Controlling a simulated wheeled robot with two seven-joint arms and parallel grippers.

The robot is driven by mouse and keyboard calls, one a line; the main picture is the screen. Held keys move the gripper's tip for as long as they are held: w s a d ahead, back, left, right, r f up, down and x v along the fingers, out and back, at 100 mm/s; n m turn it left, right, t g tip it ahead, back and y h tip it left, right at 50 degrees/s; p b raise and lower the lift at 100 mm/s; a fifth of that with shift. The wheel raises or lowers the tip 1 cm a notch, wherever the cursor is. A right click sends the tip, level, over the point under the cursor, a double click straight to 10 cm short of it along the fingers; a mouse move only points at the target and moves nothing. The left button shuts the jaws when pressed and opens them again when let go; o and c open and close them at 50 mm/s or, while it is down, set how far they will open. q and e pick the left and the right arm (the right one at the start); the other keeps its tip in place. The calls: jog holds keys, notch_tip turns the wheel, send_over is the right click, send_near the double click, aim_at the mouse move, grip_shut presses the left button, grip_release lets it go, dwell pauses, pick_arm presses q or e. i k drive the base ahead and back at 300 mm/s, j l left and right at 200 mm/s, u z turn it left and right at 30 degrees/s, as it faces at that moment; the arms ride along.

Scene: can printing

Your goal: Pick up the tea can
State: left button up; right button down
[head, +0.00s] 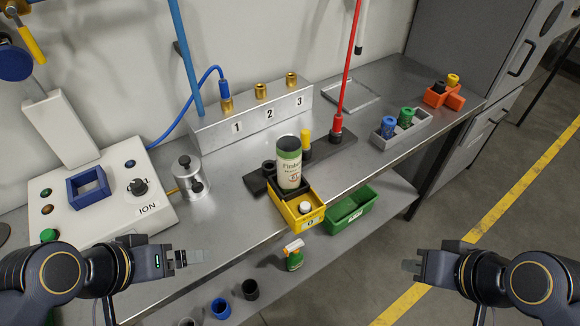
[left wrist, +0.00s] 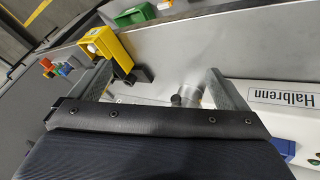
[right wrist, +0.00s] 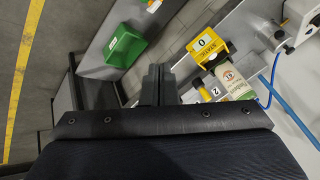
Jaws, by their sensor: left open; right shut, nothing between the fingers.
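The tea can (head: 289,163) is a cream and green cylinder with a dark grey top. It stands upright just behind the yellow bin (head: 298,217), at the front of the steel bench. It also shows in the right wrist view (right wrist: 232,82). My right gripper (head: 411,266) is shut and empty, out past the bench's front edge to the right of the can. Neither gripper touches the can.
A spray bottle (head: 293,255) and several cups stand on the lower shelf. A red rod (head: 350,62) rises behind the can. A metal pot (head: 188,178) and control box (head: 100,195) stand left. A grey tray (head: 402,133) sits right.

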aim_at(288, 147)
jog(key=l, duration=0.25)
jog(key=i+l, duration=0.15)
jog(key=l+u, duration=0.4)
jog(key=i+l+u, duration=0.1)
jog(key=l+u, duration=0.15)
jog(key=u, duration=0.2)
jog(key=l+u, duration=0.4)
jog(key=j+u, duration=0.1)
jog(key=u, duration=0.9)
